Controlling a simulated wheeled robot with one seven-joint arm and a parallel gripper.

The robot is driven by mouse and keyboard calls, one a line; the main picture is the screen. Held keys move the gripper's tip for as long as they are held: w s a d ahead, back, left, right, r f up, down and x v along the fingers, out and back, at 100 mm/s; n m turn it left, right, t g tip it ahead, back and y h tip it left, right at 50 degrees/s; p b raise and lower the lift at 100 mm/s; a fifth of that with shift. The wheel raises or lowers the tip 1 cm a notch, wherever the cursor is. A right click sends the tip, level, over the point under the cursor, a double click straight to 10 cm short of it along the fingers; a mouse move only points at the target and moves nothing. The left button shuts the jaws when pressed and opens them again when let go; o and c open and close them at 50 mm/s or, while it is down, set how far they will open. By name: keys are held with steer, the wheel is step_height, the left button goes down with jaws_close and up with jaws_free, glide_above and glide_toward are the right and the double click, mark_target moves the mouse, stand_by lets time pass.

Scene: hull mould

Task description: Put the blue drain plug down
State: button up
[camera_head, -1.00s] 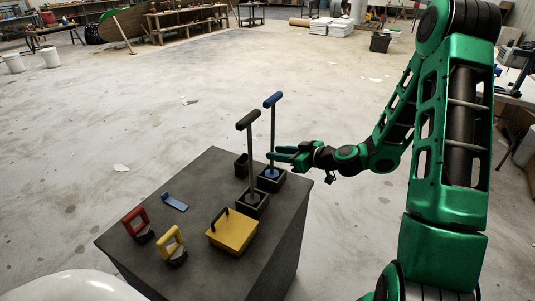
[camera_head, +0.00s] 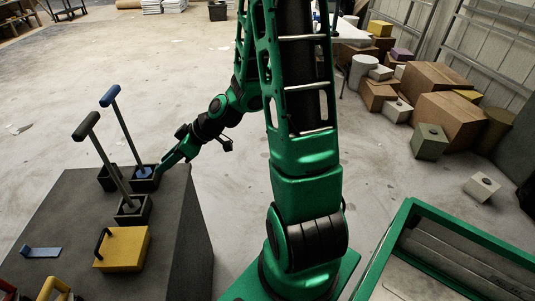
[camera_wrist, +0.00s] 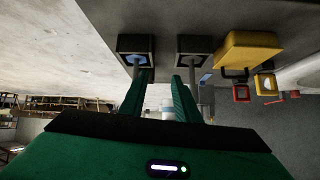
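The blue drain plug (camera_head: 110,95) has a long shaft with a blue crossbar handle on top and a blue foot. It stands in a black square socket (camera_head: 144,184) at the far right corner of the dark grey block. In the wrist view its blue foot (camera_wrist: 136,59) shows inside the socket. My gripper (camera_head: 165,170) is to the right of the shaft, low near the socket. In the wrist view its two green fingers (camera_wrist: 164,76) are spread with no shaft between them. The plug's shaft appears left of the left finger; whether they touch is unclear.
A similar black-handled plug (camera_head: 86,126) stands in a nearer socket, with another black socket (camera_head: 108,178) behind it. A yellow handled block (camera_head: 121,248) and a blue bracket (camera_head: 41,252) lie on the dark block (camera_head: 180,235). A green-framed bin (camera_head: 402,214) stands right.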

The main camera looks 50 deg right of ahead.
steer(key=s+d+r+m+g+h, duration=0.2)
steer(key=s+d+r+m, duration=0.1)
steer(key=s, duration=0.7)
steer(key=s+d+r+m+g+h, duration=0.2)
steer(key=s+d+r+m+g, duration=0.1)
steer(key=s, duration=0.6)
steer(key=s+d+r+m+g+h, duration=0.2)
steer(key=s+d+r+m, duration=0.2)
steer(key=s+d+m, duration=0.3)
steer(key=s, duration=0.3)
steer(key=shift+s+r+m, duration=0.2)
steer(key=shift+s+m, duration=0.1)
steer(key=shift+w+f+h, duration=0.25)
steer(key=shift+w+h, duration=0.05)
steer(key=shift+w, duration=0.3)
steer(key=shift+c, duration=0.4)
